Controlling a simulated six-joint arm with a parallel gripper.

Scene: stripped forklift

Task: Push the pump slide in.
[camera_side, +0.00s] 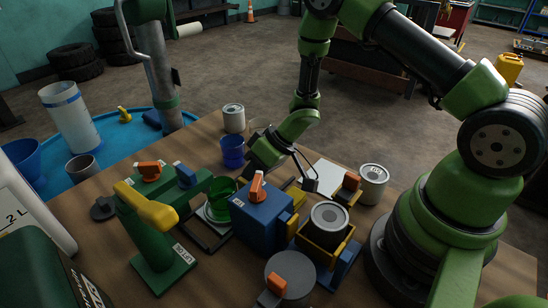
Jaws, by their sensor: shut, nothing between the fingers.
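A blue block (262,226) with an orange knob (257,186) on top stands in the middle of the wooden table. Yellow parts (292,226) stick out from its right side; one of these may be the pump slide, but I cannot tell for sure. My gripper (313,188) is shut and empty, low over the table just behind and to the right of the blue block. I cannot tell whether its tip touches anything. The block hides part of the space behind it.
A yellow holder (325,240) with a can (329,215) stands right of the block. Left are a green stand (163,255) with a yellow handle (146,205) and a green cup (222,200). A blue cup (232,151) and two cans (233,118) (372,184) stand farther back.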

